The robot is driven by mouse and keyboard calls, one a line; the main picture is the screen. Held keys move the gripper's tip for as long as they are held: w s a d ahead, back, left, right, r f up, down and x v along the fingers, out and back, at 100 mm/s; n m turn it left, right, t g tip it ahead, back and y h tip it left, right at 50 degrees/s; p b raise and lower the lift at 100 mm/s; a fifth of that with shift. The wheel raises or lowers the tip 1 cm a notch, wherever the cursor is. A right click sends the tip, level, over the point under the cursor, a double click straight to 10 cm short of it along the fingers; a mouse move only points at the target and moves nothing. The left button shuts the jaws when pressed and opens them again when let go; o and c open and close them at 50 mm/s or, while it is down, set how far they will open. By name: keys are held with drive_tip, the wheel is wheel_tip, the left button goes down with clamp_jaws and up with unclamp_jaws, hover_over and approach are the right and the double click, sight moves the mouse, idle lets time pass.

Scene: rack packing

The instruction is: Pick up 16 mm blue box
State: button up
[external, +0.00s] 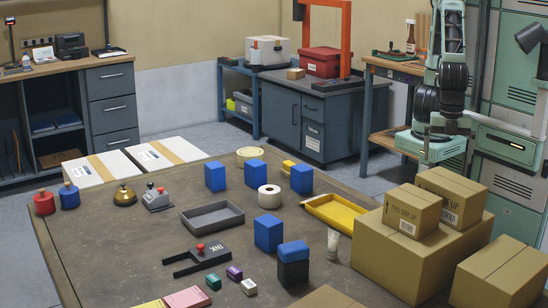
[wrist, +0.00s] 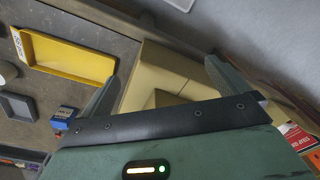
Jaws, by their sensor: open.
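Several blue boxes stand on the brown table: one at the back left (external: 215,177), one at the back middle (external: 256,173), one at the back right (external: 301,179) and one at the front middle (external: 268,233). A further blue box (external: 293,249) sits on a dark block. No size marking is readable, so I cannot tell which is 16 mm. My gripper (wrist: 163,70) is open and empty in the wrist view, above cardboard boxes. In the external view it hangs at the right, away from the blue boxes. A small blue box (wrist: 64,117) shows beside the left finger in the wrist view.
Stacked cardboard boxes (external: 385,262) stand at the table's right, below my arm.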

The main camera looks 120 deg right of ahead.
drive_tip(key=c, duration=0.4)
drive_tip(key=shift+c, duration=0.2)
